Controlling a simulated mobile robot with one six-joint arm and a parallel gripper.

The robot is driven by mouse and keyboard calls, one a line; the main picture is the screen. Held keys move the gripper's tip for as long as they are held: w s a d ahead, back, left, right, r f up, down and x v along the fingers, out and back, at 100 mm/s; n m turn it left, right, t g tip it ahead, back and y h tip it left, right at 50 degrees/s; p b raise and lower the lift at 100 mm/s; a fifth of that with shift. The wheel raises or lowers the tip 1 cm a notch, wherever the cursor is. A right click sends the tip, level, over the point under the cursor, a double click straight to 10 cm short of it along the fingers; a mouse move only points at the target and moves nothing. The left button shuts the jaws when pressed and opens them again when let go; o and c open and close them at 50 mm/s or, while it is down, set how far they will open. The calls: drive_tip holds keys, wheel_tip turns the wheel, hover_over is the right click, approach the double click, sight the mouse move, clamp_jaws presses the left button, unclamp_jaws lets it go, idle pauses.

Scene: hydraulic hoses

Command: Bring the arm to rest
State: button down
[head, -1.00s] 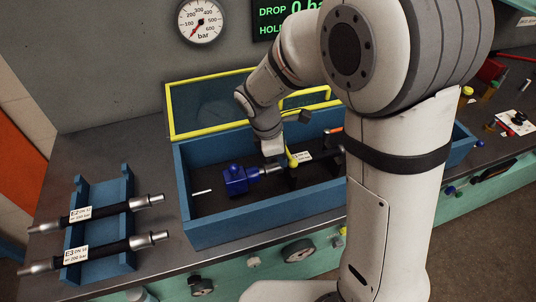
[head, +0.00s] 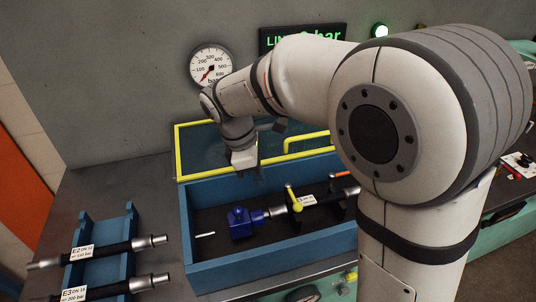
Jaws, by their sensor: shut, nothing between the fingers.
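My gripper (head: 247,172) hangs over the back part of the blue test box, below my pale bent arm. It is small in the head view and its fingers look closed, with nothing held. Below it, inside the box (head: 240,270), a hose with a white label (head: 308,201) lies joined to a blue block (head: 241,222). A yellow-handled lever (head: 295,199) stands beside the hose. My arm covers the right part of the box.
A yellow-framed clear lid (head: 196,150) stands open behind the box. A blue rack (head: 122,221) at left holds two labelled hoses, E2 (head: 110,249) and E3 (head: 105,291). A pressure gauge (head: 211,66) and a display (head: 300,40) are on the back wall.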

drive_tip(key=s+d+r+m+t+y, duration=0.1)
drive_tip(key=s+d+m, duration=0.5)
drive_tip(key=d+m, duration=0.3)
drive_tip(key=s+d+r+m+t+y, duration=0.1)
drive_tip(key=s+d+m+t+y, duration=0.1)
drive_tip(key=s+d+m, duration=0.5)
drive_tip(key=d+m, duration=0.2)
drive_tip(key=d, duration=0.1)
drive_tip(key=shift+s+d+m, duration=0.2)
drive_tip(key=shift+m, duration=0.1)
drive_tip(key=c, duration=2.1)
unclamp_jaws()
drive_tip(key=shift+r, duration=0.1)
drive_tip(key=shift+c, duration=0.2)
